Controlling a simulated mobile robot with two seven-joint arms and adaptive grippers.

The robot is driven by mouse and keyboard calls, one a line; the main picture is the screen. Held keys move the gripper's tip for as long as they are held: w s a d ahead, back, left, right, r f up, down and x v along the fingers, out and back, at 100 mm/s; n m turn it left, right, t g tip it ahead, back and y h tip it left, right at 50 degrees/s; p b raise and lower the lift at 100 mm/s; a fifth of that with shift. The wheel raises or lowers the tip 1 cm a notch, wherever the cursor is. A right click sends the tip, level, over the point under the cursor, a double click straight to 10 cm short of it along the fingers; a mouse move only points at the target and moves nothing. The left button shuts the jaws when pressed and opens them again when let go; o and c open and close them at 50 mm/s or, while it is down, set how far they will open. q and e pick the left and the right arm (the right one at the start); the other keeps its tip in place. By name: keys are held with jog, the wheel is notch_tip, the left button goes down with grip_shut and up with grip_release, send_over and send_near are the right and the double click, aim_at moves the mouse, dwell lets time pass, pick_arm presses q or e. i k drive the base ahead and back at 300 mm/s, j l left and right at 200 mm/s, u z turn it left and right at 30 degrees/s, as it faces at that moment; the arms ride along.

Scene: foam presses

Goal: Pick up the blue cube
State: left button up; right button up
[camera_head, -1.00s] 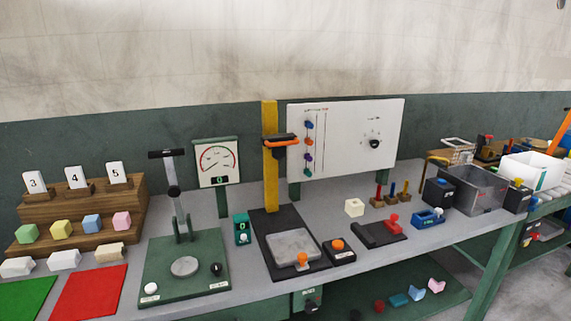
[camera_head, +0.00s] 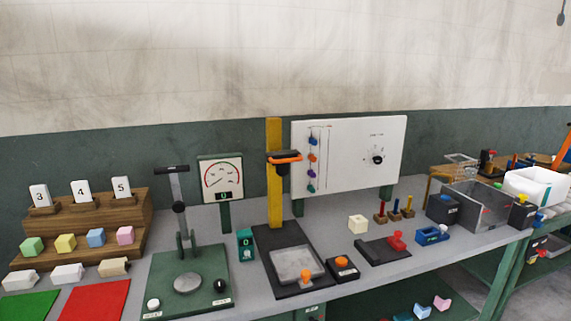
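The blue cube (camera_head: 96,237) sits on the lower step of the brown wooden stepped rack (camera_head: 140,204) at the left. It stands between a yellow cube (camera_head: 66,243) and a pink cube (camera_head: 125,235), with a green cube (camera_head: 32,246) at the far left of the row. Neither of my grippers shows in the head view.
White blocks (camera_head: 68,273), a red mat (camera_head: 95,300) and a green mat (camera_head: 28,305) lie in front of the rack. A green press (camera_head: 186,270) stands right of them, then a black press with a yellow post (camera_head: 274,180). A white panel (camera_head: 347,153) stands behind.

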aim_at(95, 238)
jog(key=u, duration=1.25)
jog(key=i+j+z, duration=0.15)
jog(key=j+z, duration=0.5)
jog(key=j, duration=0.25)
jog(key=i, duration=0.05)
